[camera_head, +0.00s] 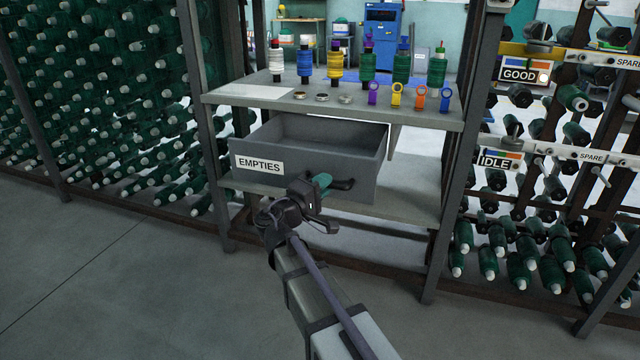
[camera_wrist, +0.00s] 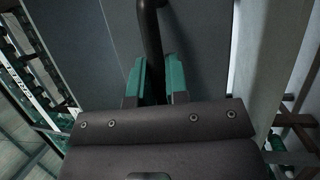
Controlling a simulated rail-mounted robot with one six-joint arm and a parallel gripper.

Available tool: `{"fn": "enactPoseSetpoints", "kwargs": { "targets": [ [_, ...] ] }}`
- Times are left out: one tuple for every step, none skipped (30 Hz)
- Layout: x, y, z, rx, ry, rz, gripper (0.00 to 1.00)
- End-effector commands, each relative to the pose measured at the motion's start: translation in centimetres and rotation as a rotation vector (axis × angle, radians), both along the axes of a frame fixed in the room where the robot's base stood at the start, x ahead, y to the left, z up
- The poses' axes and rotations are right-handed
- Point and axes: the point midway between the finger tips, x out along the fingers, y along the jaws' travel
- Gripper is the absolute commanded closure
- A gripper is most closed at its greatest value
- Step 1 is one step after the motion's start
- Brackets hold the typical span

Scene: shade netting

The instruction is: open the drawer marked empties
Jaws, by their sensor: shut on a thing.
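The grey drawer marked EMPTIES (camera_head: 258,178) is pulled out under the shelf top, and its visible inside looks empty. Its black handle (camera_head: 343,184) is on the front panel, to the right of the label. My gripper (camera_head: 322,184) is at the front panel and shut on the handle. In the wrist view, the green-tipped fingers of my gripper (camera_wrist: 155,80) stand on both sides of the dark handle bar (camera_wrist: 151,40). The drawer front (camera_wrist: 205,40) fills the area behind them. Part of the handle is hidden by the fingers.
The shelf top (camera_head: 330,112) above the drawer holds several thread spools, small rings and coloured tools. Racks of green bobbins (camera_head: 100,100) stand on the left, with more on the right beside the GOOD (camera_head: 523,72) and IDLE (camera_head: 495,160) signs. The floor (camera_head: 120,260) in front is clear.

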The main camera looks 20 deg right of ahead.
Motion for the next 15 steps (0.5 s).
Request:
{"fn": "enactPoseSetpoints", "kwargs": {
  "targets": [
    [0.01, -0.01, -0.01, 0.0, 0.0, -0.001, 1.0],
    [0.01, -0.01, -0.01, 0.0, 0.0, -0.001, 1.0],
    [0.02, 0.0, -0.01, 0.0, 0.0, -0.001, 0.81],
    [0.02, 0.0, -0.01, 0.0, 0.0, -0.001, 0.79],
    [0.02, 0.0, -0.01, 0.0, 0.0, -0.001, 0.76],
    [0.02, 0.0, -0.01, 0.0, 0.0, -0.001, 0.72],
    [0.02, 0.0, -0.01, 0.0, 0.0, 0.0, 0.69],
    [0.02, 0.0, -0.01, 0.0, 0.0, 0.0, 0.66],
    [0.02, 0.0, 0.0, 0.0, 0.0, 0.0, 0.62],
    [0.02, 0.0, 0.0, 0.0, 0.0, 0.0, 0.61],
    [0.03, 0.01, 0.0, 0.0, 0.0, 0.0, 0.61],
    [0.02, 0.0, 0.0, 0.0, 0.0, 0.0, 0.61],
    [0.02, 0.0, 0.0, 0.0, 0.0, 0.0, 0.61],
    [0.02, 0.0, 0.0, 0.0, 0.0, 0.0, 0.61],
    [0.02, 0.01, 0.0, 0.0, 0.0, 0.0, 0.61]
  ]
}}
